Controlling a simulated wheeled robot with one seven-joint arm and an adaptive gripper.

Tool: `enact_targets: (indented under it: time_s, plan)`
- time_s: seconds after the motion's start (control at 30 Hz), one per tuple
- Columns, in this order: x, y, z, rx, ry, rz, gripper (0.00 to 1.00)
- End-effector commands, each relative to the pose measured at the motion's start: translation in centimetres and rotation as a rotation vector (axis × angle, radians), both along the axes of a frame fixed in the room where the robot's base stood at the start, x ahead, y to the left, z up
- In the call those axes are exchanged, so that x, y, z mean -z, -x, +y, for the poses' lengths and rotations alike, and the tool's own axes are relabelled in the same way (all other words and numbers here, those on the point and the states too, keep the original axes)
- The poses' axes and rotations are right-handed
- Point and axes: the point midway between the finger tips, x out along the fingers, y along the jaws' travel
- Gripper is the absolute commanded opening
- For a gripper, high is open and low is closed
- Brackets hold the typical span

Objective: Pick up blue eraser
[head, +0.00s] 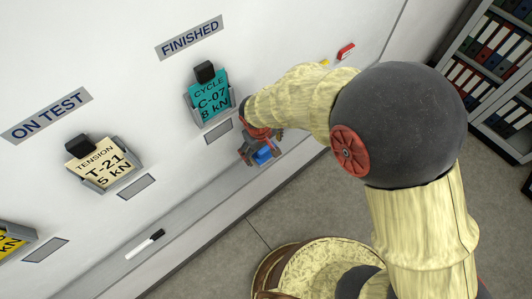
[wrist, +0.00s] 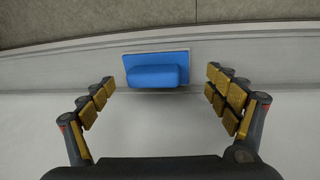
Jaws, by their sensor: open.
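The blue eraser (wrist: 156,75) lies on the whiteboard's ledge, in the upper middle of the wrist view. In the head view the eraser (head: 264,154) shows partly, just below my gripper. My gripper (wrist: 162,83) is open, with one finger on each side of the eraser and a gap to both. It holds nothing. In the head view my gripper (head: 260,151) is at the ledge and my arm hides part of it.
A marker (head: 145,244) lies on the ledge (head: 190,215) to the left. Card holders with a teal card (head: 209,101) and a cream card (head: 104,164) hang on the board. A red object (head: 346,51) is at the upper right. Binder shelves (head: 490,60) stand at right.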

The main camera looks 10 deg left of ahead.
Motion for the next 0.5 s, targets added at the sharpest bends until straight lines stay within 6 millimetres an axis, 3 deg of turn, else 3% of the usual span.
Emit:
enact_targets:
  time_s: [0.03, 0.13, 0.37, 0.5]
  plan:
    - [1.07, -0.12, -0.04, 0.000, 0.001, 0.001, 0.88]
    - [1.87, -0.32, -0.04, 0.001, 0.000, 0.000, 0.88]
    - [1.86, -0.37, -0.03, 0.001, -0.002, -0.001, 0.88]
    - [1.87, -0.36, -0.04, 0.001, -0.001, -0.001, 0.80]
